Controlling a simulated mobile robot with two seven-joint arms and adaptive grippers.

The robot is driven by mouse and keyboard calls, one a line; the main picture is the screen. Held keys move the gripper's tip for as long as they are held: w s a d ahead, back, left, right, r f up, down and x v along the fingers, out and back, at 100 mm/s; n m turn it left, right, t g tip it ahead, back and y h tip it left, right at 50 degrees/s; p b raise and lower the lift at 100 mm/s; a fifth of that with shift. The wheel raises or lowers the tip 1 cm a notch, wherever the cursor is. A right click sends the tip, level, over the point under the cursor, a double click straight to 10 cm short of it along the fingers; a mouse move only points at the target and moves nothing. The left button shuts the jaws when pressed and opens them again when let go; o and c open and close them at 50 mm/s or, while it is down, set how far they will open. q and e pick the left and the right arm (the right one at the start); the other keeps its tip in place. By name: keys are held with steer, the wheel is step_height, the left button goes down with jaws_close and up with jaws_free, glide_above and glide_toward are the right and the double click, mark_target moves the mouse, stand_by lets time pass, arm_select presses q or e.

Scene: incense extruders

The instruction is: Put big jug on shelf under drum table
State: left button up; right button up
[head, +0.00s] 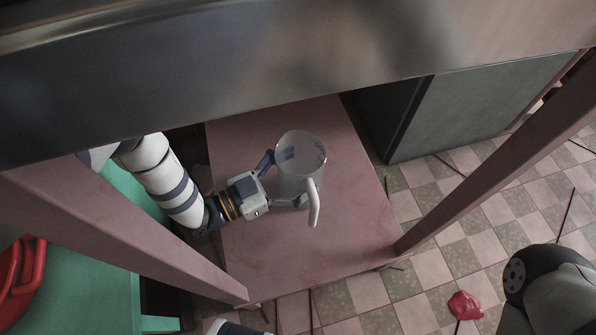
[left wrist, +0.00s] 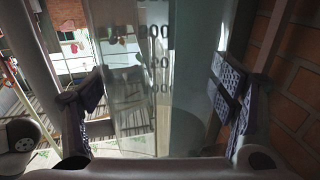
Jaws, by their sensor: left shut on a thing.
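The big jug (head: 300,166) is a clear plastic measuring jug with a pale handle. In the head view it is upright over the pink shelf (head: 340,240) under the drum table (head: 300,60). I cannot tell whether its base touches the shelf. My left gripper (head: 284,180) is shut on the jug from its left side, one finger on either side of the body. In the left wrist view the jug (left wrist: 155,80) fills the middle, with printed measuring marks, between the two finger pads. My right gripper is not visible.
Pink table legs (head: 500,155) stand at the right and at the left (head: 120,235). A dark grey cabinet (head: 470,105) stands right of the shelf. A green surface (head: 85,285) with a red item (head: 22,275) is at the lower left. A red lump (head: 465,305) lies on the checkered floor.

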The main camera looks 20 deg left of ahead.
arm_select(q)
steer(key=o, duration=1.2)
steer(key=shift+a+r, duration=0.15)
steer(key=shift+r, duration=0.1)
steer(key=p+v, duration=0.1)
steer(key=v, duration=0.6)
steer(key=shift+s+f, duration=0.1)
steer(key=shift+s, duration=0.05)
